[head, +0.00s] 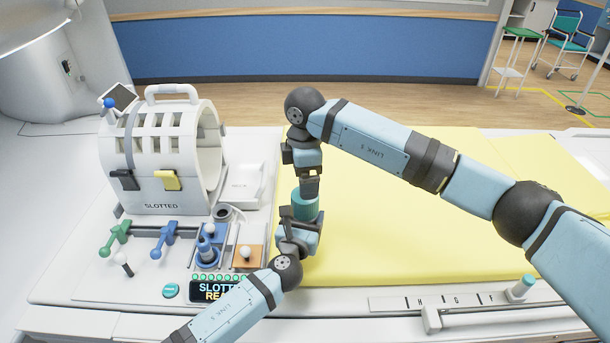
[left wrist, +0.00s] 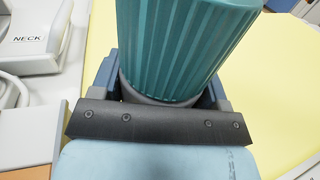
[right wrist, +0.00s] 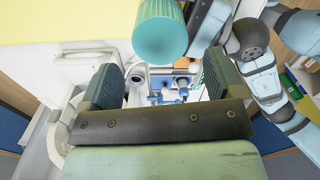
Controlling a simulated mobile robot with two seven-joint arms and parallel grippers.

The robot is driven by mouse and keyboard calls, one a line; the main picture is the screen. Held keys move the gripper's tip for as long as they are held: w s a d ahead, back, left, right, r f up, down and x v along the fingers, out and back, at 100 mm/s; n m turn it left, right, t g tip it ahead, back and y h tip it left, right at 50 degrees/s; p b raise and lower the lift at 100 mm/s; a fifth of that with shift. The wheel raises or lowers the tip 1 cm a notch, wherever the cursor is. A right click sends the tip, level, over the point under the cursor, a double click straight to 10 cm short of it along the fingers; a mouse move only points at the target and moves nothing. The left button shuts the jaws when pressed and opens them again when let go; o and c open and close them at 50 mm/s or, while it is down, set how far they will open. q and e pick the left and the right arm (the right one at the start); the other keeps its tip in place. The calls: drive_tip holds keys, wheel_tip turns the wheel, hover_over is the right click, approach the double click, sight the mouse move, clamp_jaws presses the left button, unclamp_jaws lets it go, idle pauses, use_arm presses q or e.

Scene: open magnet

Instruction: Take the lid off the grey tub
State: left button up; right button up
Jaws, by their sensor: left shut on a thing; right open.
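The grey tub (left wrist: 130,92) has a ribbed teal lid (left wrist: 185,45) on it; only a little of the tub's grey side shows below the lid. My left gripper (left wrist: 160,98) is shut on the tub and holds it upright over the near left of the yellow pad. In the head view the lid (head: 305,204) stands between my two grippers. My left gripper (head: 297,230) is below it. My right gripper (head: 308,187) is just above and behind it, open and empty. In the right wrist view the smooth lid top (right wrist: 160,40) lies beyond the open fingers (right wrist: 163,80).
A white slotted coil (head: 165,155) stands at the left, with blue and green levers and a small display (head: 215,289) before it. The yellow pad (head: 420,230) is clear to the right. A white rail with a teal-topped knob (head: 522,287) runs along the front edge.

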sight(305, 202)
drive_tip(key=shift+m, duration=0.9)
drive_tip(key=shift+f, duration=0.2)
wheel_tip(305, 202, down, 8)
drive_tip(key=shift+r, duration=0.2)
